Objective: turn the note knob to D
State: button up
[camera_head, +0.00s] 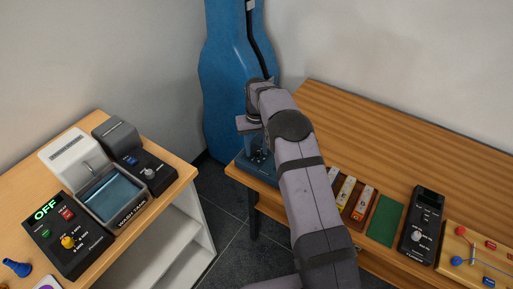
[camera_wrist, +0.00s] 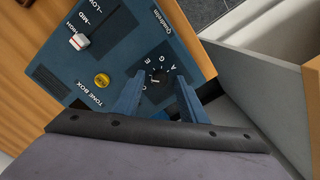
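The note knob (camera_wrist: 158,75) is a small dark knob on the blue tone box (camera_wrist: 122,45) in the wrist view. Some letters show around it, among them A, G, E and C; I cannot make out a D. A pale mark shows on the knob, but I cannot tell which letter it points to. My gripper (camera_wrist: 158,92) is open, its two blue fingers apart on the near left and right of the knob. I cannot tell whether they touch it. In the head view, the tone box (camera_head: 245,174) is partly hidden by my arm.
The tone box also carries a yellow button (camera_wrist: 102,80) and a white slider (camera_wrist: 80,41). It stands at the wooden table's left end. A blue instrument case (camera_head: 224,90) stands behind. Coloured blocks (camera_head: 347,191) and a black device (camera_head: 424,222) lie to the right.

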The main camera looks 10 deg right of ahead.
aim_at(257, 152)
jog(key=shift+r+b, duration=1)
jog(key=shift+r, duration=2.7)
jog(key=shift+s+r, duration=0.25)
jog(key=shift+s, duration=0.15)
jog(key=s+f, duration=0.1)
jog(key=s, duration=3.3)
